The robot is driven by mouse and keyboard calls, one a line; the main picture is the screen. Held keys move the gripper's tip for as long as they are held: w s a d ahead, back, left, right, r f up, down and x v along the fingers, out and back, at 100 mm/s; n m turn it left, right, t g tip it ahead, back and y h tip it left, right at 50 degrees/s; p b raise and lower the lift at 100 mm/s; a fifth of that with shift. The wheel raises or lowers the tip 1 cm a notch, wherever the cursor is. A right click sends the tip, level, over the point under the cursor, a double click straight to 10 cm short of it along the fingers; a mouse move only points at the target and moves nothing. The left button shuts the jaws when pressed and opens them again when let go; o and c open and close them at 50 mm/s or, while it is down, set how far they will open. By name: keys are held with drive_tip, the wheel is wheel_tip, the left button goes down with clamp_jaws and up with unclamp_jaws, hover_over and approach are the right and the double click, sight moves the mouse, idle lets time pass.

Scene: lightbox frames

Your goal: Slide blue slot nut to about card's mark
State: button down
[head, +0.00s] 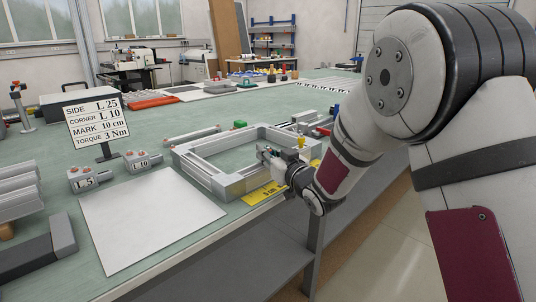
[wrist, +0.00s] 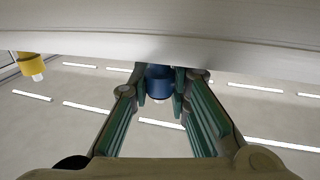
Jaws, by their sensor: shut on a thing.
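My gripper (wrist: 161,88) is shut on the blue slot nut (wrist: 158,82), whose blue body shows between the fingertips in the wrist view. The nut sits just below a pale grey profile edge that fills the top of that view. In the head view my gripper (head: 290,165) is at the near right side of the aluminium frame (head: 205,180), and the nut is hidden there. The card (head: 97,121) stands at left and reads SIDE L 25, CORNER L 10, MARK 10 cm, TORQUE 3 Nm. A yellow strip (head: 262,194) marked with a cm figure lies by the frame's near edge.
Blocks labelled L 5 (head: 88,180) and L 10 (head: 142,161) stand in front of the card. A blank white sheet (head: 150,217) lies at the front. Grey profiles (head: 18,190) are at far left. A yellow piece (wrist: 31,66) shows at left in the wrist view.

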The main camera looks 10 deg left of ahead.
drive_tip(key=c, duration=1.4)
unclamp_jaws()
drive_tip(key=v, duration=1.2)
